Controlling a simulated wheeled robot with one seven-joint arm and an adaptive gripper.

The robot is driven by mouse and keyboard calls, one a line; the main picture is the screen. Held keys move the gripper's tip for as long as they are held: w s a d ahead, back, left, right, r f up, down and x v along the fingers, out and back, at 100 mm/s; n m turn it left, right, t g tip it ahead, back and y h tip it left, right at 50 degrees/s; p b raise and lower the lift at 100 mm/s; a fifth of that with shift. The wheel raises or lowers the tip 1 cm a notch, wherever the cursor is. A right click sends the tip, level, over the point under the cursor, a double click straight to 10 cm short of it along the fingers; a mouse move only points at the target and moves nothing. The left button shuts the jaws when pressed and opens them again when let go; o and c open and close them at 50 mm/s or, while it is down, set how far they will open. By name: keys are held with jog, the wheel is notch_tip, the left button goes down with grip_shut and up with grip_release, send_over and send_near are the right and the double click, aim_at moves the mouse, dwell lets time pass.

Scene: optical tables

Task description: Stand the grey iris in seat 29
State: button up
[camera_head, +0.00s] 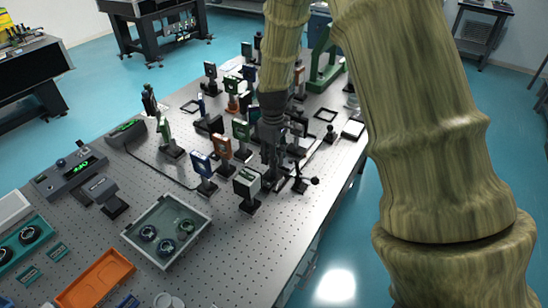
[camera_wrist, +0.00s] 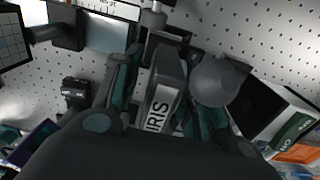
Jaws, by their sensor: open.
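The grey iris (camera_wrist: 163,100), a block with a white IRIS label, lies between the fingers of my gripper (camera_wrist: 158,75) in the wrist view. One finger is on each side of it, and the jaws are open. I cannot tell whether either finger touches it. In the head view my gripper (camera_head: 271,150) points down among the mounted optics on the perforated table (camera_head: 255,240). The iris is not clearly seen there. No seat number 29 can be read, and the foot of the iris is hidden.
A dark mount with a white, green-labelled face (camera_wrist: 290,122) stands close right of my gripper. A grey rounded knob (camera_wrist: 218,82) is close beside the right finger. Several posts crowd around. A grey tray (camera_head: 128,232) and an orange tray (camera_head: 95,280) lie nearer the front.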

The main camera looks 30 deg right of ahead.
notch_tip(320, 180, up, 11)
jog(key=b, duration=0.2)
jog(key=shift+a+b, duration=0.15)
jog(key=shift+b, duration=0.25)
